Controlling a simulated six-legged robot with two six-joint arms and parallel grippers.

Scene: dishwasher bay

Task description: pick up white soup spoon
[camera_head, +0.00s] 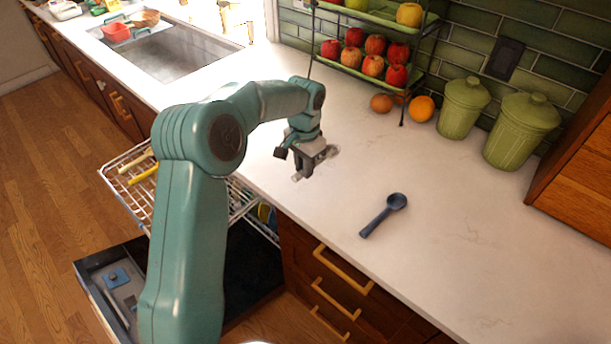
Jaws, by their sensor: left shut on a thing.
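My left gripper (302,170) is low over the white counter (440,255), left of the blue scoop. It is shut on a pale, spoon-like thing, the white soup spoon (333,151), whose small light end shows just right of the fingers. The rest of the spoon is hidden by the gripper or blends into the counter. I cannot tell whether it touches the counter. My right gripper is not in view.
A dark blue scoop (385,213) lies on the counter. A fruit rack (372,70), loose fruit (421,108) and green canisters (520,130) stand at the back. An open dishwasher rack (128,168) lies below the counter edge; a sink (170,52) is farther left.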

